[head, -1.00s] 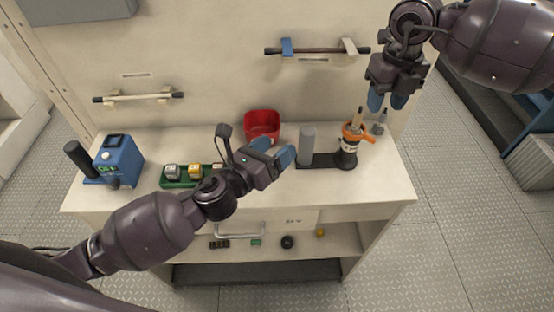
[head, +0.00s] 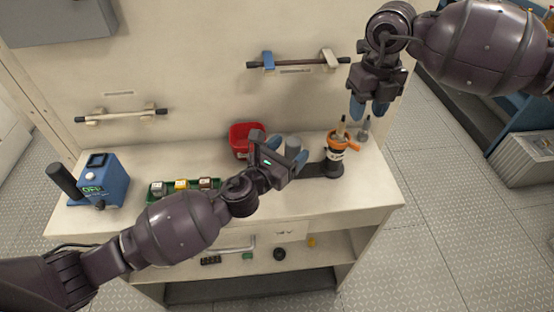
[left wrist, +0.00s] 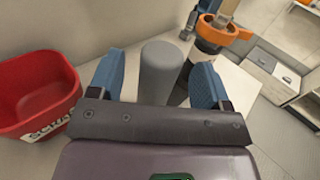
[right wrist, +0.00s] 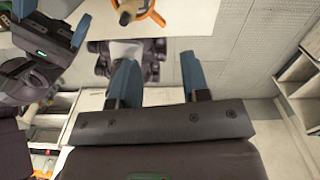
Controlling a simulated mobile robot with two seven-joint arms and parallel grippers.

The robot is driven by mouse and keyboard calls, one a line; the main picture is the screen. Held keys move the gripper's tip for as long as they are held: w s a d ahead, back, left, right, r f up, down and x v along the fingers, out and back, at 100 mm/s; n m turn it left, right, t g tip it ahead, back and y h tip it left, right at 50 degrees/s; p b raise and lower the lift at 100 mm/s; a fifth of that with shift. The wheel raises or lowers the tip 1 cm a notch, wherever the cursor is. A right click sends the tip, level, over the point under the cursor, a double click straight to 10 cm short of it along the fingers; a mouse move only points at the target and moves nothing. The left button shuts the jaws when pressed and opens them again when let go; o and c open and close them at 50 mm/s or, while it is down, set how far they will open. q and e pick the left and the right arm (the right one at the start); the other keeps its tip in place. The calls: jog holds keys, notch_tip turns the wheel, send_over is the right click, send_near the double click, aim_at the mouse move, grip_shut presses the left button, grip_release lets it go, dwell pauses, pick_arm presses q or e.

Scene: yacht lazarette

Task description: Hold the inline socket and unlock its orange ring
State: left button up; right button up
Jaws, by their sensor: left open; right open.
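The inline socket appears to be the dark labelled body (head: 333,166) with an orange ring (head: 343,142) around its top, upright at the right of the bench. A plug-like piece (head: 341,126) rises from the ring. A plain grey cylinder (head: 293,143) stands left of it, joined by a dark base (head: 323,170). My left gripper (head: 286,156) is open at the grey cylinder. In the left wrist view the cylinder (left wrist: 160,68) lies between the spread fingers, with gaps both sides. My right gripper (head: 369,108) is open and empty, above and right of the ring, which also shows in the right wrist view (right wrist: 152,16).
A red scrap bin (head: 240,136) stands behind my left gripper. A green tray (head: 168,198) with small blocks and a blue device (head: 107,180) are at the left. Bars hang on the back wall.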

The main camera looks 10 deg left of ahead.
pick_arm(q)
jog(key=shift+x, duration=1)
jog(key=shift+c, duration=0.4)
jog(key=c, duration=1.1)
